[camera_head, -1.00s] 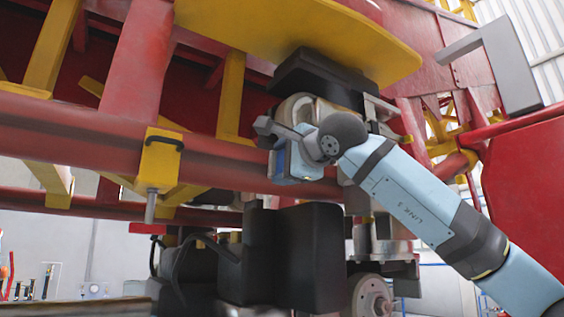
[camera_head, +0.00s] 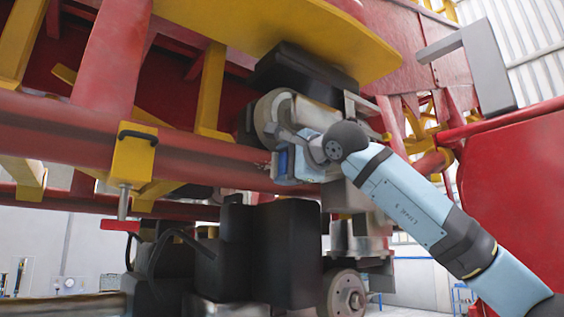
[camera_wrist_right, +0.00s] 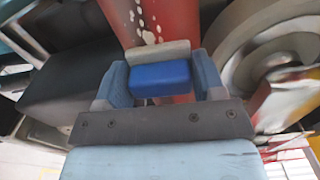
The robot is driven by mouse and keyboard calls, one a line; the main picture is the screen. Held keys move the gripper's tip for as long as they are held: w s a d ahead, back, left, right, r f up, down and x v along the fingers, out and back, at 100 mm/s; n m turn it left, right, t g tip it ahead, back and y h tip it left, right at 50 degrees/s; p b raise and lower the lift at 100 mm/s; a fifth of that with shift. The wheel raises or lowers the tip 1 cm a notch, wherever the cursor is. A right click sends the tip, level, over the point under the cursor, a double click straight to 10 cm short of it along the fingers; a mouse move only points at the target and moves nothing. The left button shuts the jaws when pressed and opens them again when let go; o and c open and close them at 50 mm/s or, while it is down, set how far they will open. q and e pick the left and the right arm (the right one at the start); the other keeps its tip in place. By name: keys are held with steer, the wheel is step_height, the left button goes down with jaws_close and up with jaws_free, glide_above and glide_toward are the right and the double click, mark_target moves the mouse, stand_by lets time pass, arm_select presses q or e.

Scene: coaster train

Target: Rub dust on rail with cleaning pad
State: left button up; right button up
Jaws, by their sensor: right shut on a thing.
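The rail is a long red tube (camera_head: 190,153) crossing the head view under the train. White dust specks (camera_wrist_right: 147,22) show on the rail at the top of the right wrist view. My right gripper (camera_head: 282,163) is at the rail, below a wheel. In the right wrist view my right gripper (camera_wrist_right: 160,84) is shut on the cleaning pad (camera_wrist_right: 160,76), a blue block with a grey-beige layer on its far side. The pad is in front of the rail, just short of the specks in the picture; I cannot tell whether it touches. My left gripper is out of view.
A wheel (camera_head: 270,118) and a black block (camera_head: 300,75) sit close above my gripper. Dark boxes (camera_head: 285,255) are below it. A yellow clamp (camera_head: 134,160) is on the rail to the left. A red body (camera_head: 520,200) stands at the right.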

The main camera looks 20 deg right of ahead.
steer(key=shift+s+a+b, duration=0.25)
steer(key=shift+a+b, duration=0.05)
steer(key=shift+a, duration=0.35)
steer(key=shift+s+a+b, duration=0.25)
steer(key=shift+a, duration=0.4)
steer(key=shift+s+a, duration=0.2)
steer(key=shift+a, duration=0.35)
steer(key=shift+s+a+b, duration=0.35)
steer(key=shift+a+b, duration=0.05)
steer(key=shift+a, duration=0.4)
steer(key=shift+s+a, duration=0.25)
steer(key=shift+a, duration=0.35)
steer(key=shift+d, duration=0.2)
steer(key=shift+s+d+f+b, duration=0.1)
steer(key=shift+s+d+b, duration=0.1)
steer(key=shift+s+b, duration=0.4)
steer(key=b, duration=0.2)
glide_toward(250, 162)
steer(key=shift+w, duration=0.5)
